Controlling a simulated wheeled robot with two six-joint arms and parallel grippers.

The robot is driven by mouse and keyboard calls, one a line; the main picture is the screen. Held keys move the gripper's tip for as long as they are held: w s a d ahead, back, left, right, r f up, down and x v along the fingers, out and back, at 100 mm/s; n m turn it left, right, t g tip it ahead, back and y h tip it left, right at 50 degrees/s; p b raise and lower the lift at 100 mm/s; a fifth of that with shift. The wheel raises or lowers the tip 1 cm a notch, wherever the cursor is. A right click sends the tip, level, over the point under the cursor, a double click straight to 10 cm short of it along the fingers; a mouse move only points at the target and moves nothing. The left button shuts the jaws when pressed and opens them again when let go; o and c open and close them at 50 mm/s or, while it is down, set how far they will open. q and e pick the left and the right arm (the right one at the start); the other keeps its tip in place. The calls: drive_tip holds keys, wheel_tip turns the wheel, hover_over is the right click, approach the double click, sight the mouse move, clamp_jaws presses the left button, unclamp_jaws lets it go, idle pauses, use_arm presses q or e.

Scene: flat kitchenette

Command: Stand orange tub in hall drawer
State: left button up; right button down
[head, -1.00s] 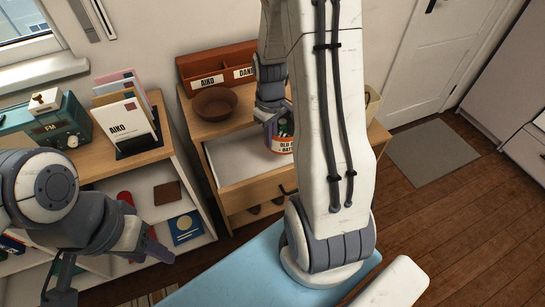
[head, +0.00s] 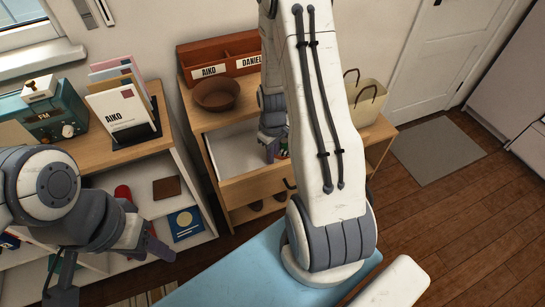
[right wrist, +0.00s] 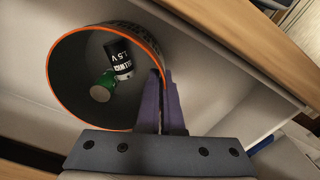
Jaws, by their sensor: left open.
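The orange tub (right wrist: 78,65) has an orange rim and a dark inside with a green battery and a black battery in it. In the head view only a sliver of the tub (head: 284,149) shows beside my right arm. My right gripper (right wrist: 160,80) is shut on the tub's wall, one finger inside the rim and one outside; it shows in the head view too (head: 271,155). The tub is within the open hall drawer (head: 232,153), white inside with a wooden front. I cannot tell whether its base touches the drawer floor. My left gripper (head: 152,244) is open and empty.
A brown bowl (head: 217,95) and a labelled letter rack (head: 215,65) stand on the cabinet top above the drawer. A bag (head: 366,98) stands at its right. A shelf with a radio (head: 45,110) and letters (head: 122,105) is at left.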

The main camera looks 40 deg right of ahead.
drive_tip(key=shift+f, duration=0.25)
drive_tip(key=shift+f, duration=0.2)
drive_tip(key=c, duration=1.1)
unclamp_jaws()
